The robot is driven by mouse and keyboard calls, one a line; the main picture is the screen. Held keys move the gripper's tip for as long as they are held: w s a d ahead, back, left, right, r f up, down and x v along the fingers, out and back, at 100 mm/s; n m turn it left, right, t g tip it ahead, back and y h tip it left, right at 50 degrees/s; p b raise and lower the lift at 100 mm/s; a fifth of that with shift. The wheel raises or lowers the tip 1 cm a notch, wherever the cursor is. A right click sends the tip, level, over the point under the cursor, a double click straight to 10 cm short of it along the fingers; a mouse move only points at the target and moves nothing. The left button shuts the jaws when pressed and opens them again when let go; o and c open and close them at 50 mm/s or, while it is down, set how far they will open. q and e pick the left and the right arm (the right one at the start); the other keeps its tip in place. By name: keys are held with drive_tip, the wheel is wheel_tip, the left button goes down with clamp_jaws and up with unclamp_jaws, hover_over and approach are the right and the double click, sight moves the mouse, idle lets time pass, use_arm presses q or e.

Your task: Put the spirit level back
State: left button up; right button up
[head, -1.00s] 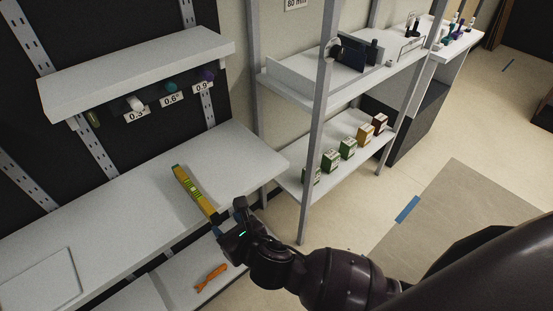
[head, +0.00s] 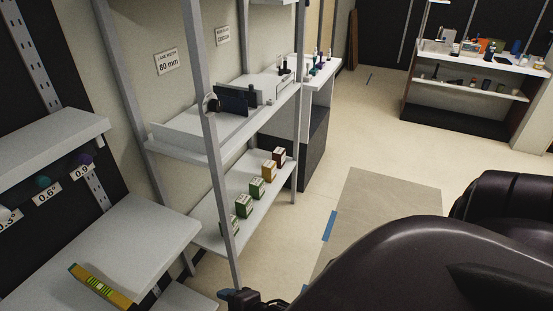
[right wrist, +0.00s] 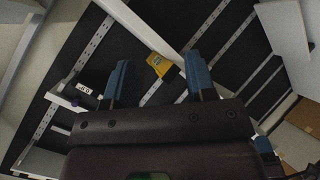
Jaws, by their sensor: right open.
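The spirit level (head: 100,287) is a yellow bar with green vials. It lies on the white bench shelf (head: 140,240) at the lower left of the head view, its near end cut off by the picture edge. A yellow end, seemingly the level's, shows beyond and between my fingers in the right wrist view (right wrist: 158,64), at the shelf's edge. My right gripper (head: 238,297) is at the bottom of the head view, to the right of the level and apart from it. Its blue fingers (right wrist: 160,80) are open with nothing between them. My left gripper is not in view.
A metal rack (head: 213,175) stands right of the bench, with several small boxes (head: 257,187) on its lower shelf. An upper shelf (head: 50,150) with angle labels overhangs the bench. Open floor (head: 375,220) lies to the right. Another stocked shelf unit (head: 480,65) stands far back.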

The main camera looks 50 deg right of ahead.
drive_tip(key=s+d+f+m+h, duration=0.2)
drive_tip(key=s+d+m, duration=0.5)
drive_tip(key=m, duration=0.5)
drive_tip(key=shift+d+f+m, duration=0.25)
drive_tip(key=shift+d+m, duration=0.15)
drive_tip(key=shift+d, duration=0.7)
drive_tip(key=shift+s, duration=0.1)
